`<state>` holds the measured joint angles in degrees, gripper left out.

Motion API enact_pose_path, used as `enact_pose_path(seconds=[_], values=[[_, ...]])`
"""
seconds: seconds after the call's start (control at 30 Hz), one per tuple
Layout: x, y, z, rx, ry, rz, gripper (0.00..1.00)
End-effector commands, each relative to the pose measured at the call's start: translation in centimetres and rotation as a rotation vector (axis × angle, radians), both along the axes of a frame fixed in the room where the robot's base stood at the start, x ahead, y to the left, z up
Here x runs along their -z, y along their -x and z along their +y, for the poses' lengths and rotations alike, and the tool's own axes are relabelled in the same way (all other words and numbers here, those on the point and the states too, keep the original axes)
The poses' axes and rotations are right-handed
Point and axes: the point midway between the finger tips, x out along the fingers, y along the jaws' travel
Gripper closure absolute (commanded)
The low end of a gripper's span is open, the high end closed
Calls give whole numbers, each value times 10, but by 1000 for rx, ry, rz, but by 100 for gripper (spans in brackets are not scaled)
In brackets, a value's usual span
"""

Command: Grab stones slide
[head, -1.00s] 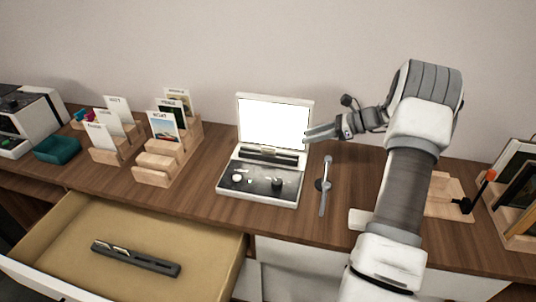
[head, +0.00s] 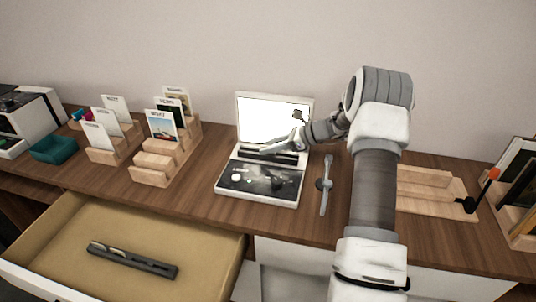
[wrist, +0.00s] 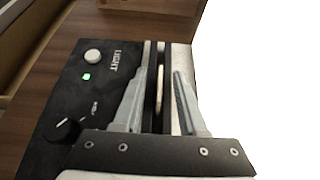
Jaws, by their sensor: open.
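A slide viewer with a lit white screen (head: 258,113) and a black control panel (head: 250,181) stands mid-table. A thin pale edge (wrist: 160,88), perhaps a slide seen edge-on, stands in the dark slot behind the panel. I cannot read whether it is the stones slide. My gripper (head: 272,149) is open above this slot, in front of the screen's lower part. In the wrist view my gripper (wrist: 162,72) has one finger on each side of the pale edge, and contact is not clear. My fingers hide part of the slot in the head view.
Wooden holders with labelled picture cards (head: 163,124) stand at left, beside a teal tray (head: 54,149). A metal tool (head: 326,184) lies right of the viewer. An open drawer (head: 205,245) holds a dark strip (head: 132,261). A wooden stand (head: 430,190) is at right.

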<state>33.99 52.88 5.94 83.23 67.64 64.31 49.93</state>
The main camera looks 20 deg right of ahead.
Motion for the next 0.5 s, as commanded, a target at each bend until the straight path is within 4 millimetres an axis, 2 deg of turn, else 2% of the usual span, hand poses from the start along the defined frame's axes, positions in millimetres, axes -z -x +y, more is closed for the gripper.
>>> enact_pose_path(seconds=[0.27, 0.4, 0.5], values=[[3, -3, 4, 0, 0, 0, 61], [3, -3, 4, 0, 0, 0, 86], [3, -3, 4, 0, 0, 0, 100]])
